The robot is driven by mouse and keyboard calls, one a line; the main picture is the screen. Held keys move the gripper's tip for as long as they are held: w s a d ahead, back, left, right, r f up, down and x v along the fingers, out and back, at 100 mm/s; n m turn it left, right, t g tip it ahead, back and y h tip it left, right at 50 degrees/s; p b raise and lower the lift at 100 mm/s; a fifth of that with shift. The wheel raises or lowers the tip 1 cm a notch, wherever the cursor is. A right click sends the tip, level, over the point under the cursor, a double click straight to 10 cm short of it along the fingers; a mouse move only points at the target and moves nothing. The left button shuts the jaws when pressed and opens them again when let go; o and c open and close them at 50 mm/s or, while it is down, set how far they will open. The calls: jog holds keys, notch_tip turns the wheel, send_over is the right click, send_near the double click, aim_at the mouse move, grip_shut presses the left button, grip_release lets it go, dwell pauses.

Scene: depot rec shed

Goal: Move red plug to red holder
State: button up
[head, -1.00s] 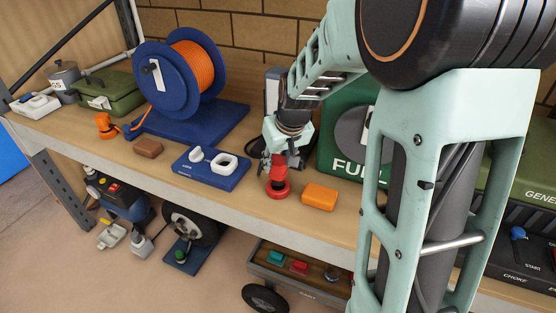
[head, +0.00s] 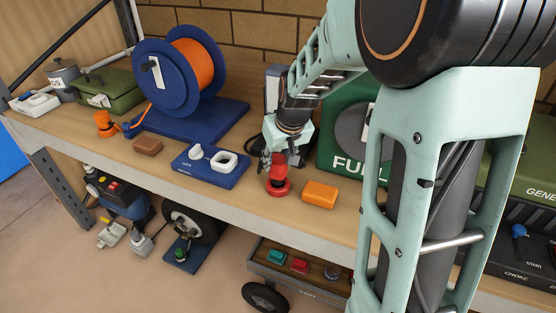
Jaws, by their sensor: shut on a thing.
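My gripper (head: 279,165), in the middle of the head view, points down over the workbench and is shut on the red plug (head: 278,172). A wider red round piece (head: 278,189), which looks like the red holder, stands on the bench directly below the plug. The plug is upright and lined up above it. The fingers hide part of the plug, and I cannot tell whether it is seated in the holder or just above it.
An orange block (head: 320,194) lies close on the right. A blue board (head: 207,176) with white fittings and a brown block (head: 148,146) lie to the left. The bench's front edge is close.

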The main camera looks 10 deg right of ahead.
jog(key=shift+f+b, duration=1.05)
jog(key=shift+f, duration=0.15)
jog(key=o, duration=1.2)
jog(key=shift+r, duration=0.1)
